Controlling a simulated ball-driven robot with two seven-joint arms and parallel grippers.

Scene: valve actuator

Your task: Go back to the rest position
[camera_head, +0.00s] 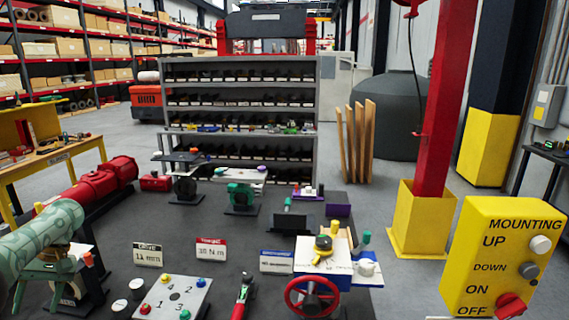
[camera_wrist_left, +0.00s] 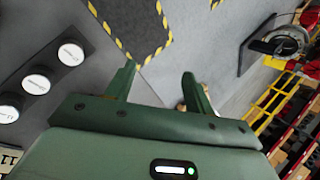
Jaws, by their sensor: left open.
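My left gripper (camera_wrist_left: 160,80) shows in the left wrist view with its two dark green fingers spread apart. Nothing is held between them. Beyond the fingertips is grey floor or table surface and a dark patch with yellow-and-black striped edges. In the head view my pale green left arm comes in at the left edge, over the left part of the dark workbench (camera_head: 215,262). My right gripper is in neither view.
On the bench are a red handwheel valve (camera_head: 312,297), a button box (camera_head: 172,298), a red-handled tool (camera_head: 243,295) and small label signs. A yellow control box (camera_head: 505,258) stands at right. Round white-topped pieces (camera_wrist_left: 36,83) show in the left wrist view. Shelving stands behind.

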